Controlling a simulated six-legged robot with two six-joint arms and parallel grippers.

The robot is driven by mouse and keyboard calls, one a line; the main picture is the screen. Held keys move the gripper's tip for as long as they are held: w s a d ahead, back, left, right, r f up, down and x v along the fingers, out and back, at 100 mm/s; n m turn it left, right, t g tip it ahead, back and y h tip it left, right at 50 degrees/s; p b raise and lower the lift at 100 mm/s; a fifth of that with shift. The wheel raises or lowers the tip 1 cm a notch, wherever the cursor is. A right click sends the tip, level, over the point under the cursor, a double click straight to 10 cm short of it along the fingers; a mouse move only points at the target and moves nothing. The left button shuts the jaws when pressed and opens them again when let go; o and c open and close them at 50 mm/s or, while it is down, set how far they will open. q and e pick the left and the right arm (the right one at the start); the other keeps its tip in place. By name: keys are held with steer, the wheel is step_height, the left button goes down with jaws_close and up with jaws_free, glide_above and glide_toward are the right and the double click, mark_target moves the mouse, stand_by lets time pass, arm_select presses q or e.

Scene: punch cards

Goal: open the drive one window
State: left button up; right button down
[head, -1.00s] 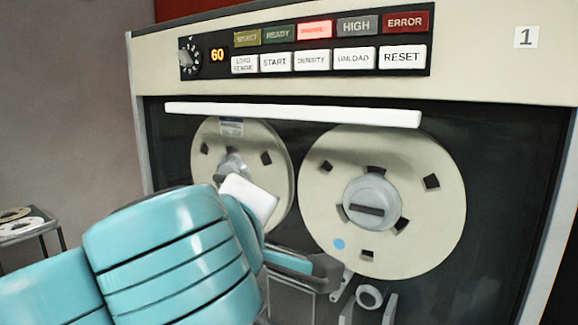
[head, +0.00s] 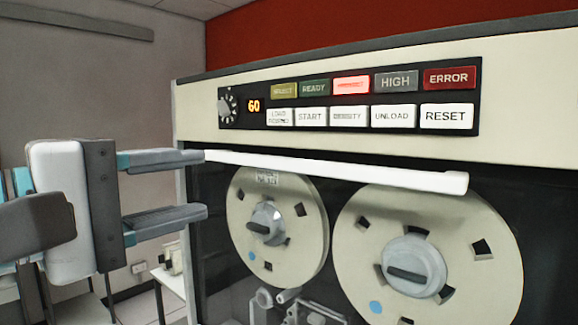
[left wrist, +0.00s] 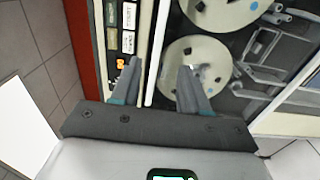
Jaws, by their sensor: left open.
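The tape drive (head: 330,133) has a cream top with a button panel. A long white bar (head: 340,171) runs along the top edge of its dark window (head: 215,240), just under the panel. Two cream reels show below the bar. My left gripper (head: 206,184) is open and empty at the bar's left end, its upper fingertip overlapping that end in the head view. In the left wrist view the bar (left wrist: 156,50) runs between the two open fingers (left wrist: 160,66); I cannot tell whether they touch it. My right gripper is out of view.
The button panel (head: 350,97) with lit display and red light sits just above the bar. A white table (head: 172,283) stands behind on the left by a grey wall. The left reel (head: 280,225) and right reel (head: 440,235) fill the space below the bar.

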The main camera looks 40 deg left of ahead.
arm_select(q)
steer(key=p, duration=0.2)
glide_toward(290, 167)
steer(key=w, duration=0.7)
steer(key=shift+w+d+r, duration=0.2)
steer(key=shift+w+d, duration=0.1)
steer(key=shift+d, duration=0.05)
steer(key=shift+w+a+f, duration=0.1)
steer(key=shift+w, duration=0.45)
jaws_close()
